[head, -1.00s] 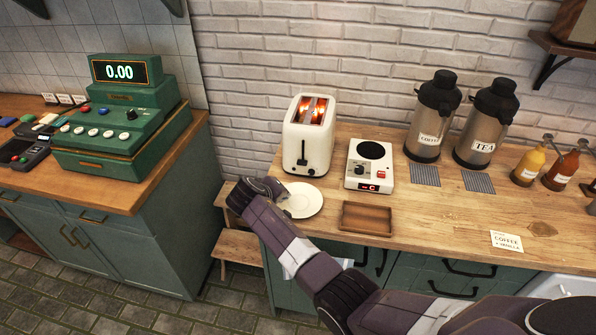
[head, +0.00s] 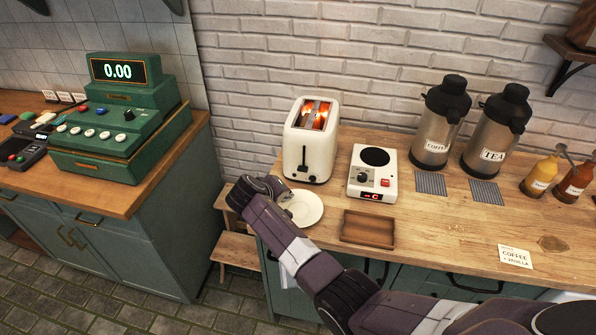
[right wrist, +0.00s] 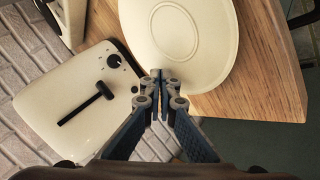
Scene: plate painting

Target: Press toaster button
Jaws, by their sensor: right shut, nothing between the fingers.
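The cream toaster (head: 309,150) stands at the left end of the wooden counter, its slots glowing orange. In the right wrist view its front (right wrist: 72,108) fills the left side, with a black T-shaped lever (right wrist: 88,103) at the end of its slot nearer a small round black knob (right wrist: 113,61). My right gripper (head: 287,194) is at the counter's left edge, just in front of the toaster. In the right wrist view its fingertips (right wrist: 160,76) are together and empty, apart from the lever and knob and over the plate's edge. My left gripper is not in view.
A white plate (head: 304,209) lies close beside my right gripper. A white hot plate device (head: 372,172) stands right of the toaster, with a wooden tray (head: 368,229) in front. Coffee (head: 437,125) and tea (head: 494,130) dispensers stand farther right. The counter's middle front is clear.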

